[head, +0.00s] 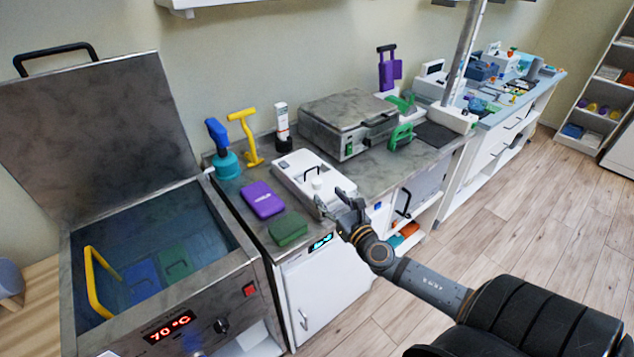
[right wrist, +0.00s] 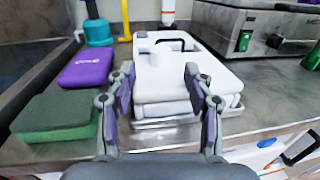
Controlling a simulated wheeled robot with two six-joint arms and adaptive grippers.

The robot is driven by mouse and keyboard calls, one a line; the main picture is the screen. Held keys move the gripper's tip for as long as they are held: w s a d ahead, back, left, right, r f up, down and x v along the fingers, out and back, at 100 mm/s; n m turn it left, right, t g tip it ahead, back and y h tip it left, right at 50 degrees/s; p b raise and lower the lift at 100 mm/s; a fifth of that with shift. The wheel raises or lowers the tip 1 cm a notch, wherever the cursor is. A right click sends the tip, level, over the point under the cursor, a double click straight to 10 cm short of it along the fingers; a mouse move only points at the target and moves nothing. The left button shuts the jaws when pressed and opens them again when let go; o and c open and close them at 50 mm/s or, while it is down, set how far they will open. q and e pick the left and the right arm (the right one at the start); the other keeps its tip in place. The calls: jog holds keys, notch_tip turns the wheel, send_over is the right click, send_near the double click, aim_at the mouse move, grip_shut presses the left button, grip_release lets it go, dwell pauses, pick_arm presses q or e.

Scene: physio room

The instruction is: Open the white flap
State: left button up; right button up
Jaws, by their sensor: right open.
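A low white box-like unit (head: 300,172) lies on the grey counter, with a white top piece that looks like the flap and a thin black handle. In the right wrist view the white flap (right wrist: 165,72) appears flat, with the black handle (right wrist: 172,42) standing toward its far end. My right gripper (head: 340,207) is at the near end of the unit. In the right wrist view the right gripper (right wrist: 158,82) is open, its fingers spread across the flap's near end. I cannot tell whether they touch it. My left gripper is not in view.
A purple block (head: 263,199) and a green block (head: 288,229) lie left of the unit. A grey metal appliance (head: 345,120) stands behind it. An open water bath (head: 190,235) is at the left. A white cabinet door (head: 325,290) is below the counter.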

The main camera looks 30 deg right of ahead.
aim_at(320, 186)
jog(key=w, duration=0.2)
jog(key=w+p, duration=0.1)
jog(key=w, duration=0.5)
jog(key=shift+d, duration=0.3)
jog(key=shift+c, duration=0.2)
grip_shut()
